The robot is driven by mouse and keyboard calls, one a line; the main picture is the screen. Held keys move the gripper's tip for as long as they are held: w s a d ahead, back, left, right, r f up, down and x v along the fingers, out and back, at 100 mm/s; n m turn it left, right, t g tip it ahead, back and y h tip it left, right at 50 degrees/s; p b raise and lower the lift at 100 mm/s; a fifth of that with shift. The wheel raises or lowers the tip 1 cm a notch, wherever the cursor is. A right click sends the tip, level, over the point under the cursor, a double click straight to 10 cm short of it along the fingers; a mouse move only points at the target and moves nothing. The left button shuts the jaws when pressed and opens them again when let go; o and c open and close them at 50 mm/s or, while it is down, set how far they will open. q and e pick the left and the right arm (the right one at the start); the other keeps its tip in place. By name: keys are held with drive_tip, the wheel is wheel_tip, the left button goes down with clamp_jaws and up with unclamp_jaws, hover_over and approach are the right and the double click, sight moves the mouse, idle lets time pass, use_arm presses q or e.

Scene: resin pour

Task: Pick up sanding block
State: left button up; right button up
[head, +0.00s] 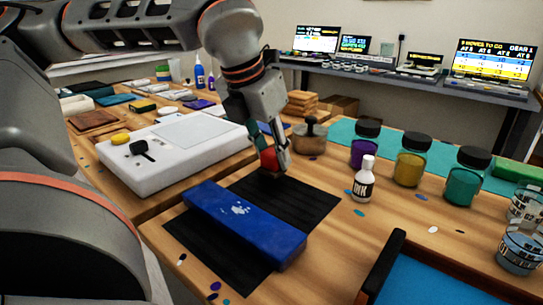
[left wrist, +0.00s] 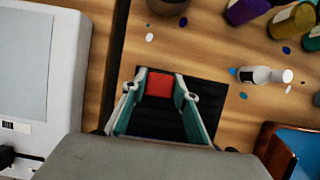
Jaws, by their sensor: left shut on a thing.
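A red block, which I take to be the sanding block (head: 268,160), is at the far end of a black ribbed mat (head: 312,200) in the head view. My left gripper (head: 275,158) points down and is shut on it. In the left wrist view the red face of the sanding block (left wrist: 159,84) fills the gap between the fingertips of my left gripper (left wrist: 164,92), with the black mat below. I cannot tell whether the block touches the mat. My right gripper is in neither view.
A long blue box (head: 245,222) lies across the mat. A white ink bottle (head: 364,180) and several dark-lidded jars (head: 411,160) stand to the right. A white machine (head: 170,152) is left, a brown lidded pot (head: 310,138) behind. A blue tray (head: 430,280) is front right.

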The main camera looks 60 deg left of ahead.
use_arm(q)
wheel_tip(320, 180, up, 11)
drive_tip(key=p, duration=0.2)
wheel_tip(320, 180, up, 8)
drive_tip(key=p, duration=0.2)
hover_over(271, 152)
drive_tip(key=shift+w+f, duration=0.1)
drive_tip(key=shift+w, duration=0.05)
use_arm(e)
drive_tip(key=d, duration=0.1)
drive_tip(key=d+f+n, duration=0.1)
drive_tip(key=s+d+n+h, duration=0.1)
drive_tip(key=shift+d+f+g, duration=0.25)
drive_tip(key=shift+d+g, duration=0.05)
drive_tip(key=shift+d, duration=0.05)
use_arm(q)
drive_tip(key=shift+o, duration=0.6)
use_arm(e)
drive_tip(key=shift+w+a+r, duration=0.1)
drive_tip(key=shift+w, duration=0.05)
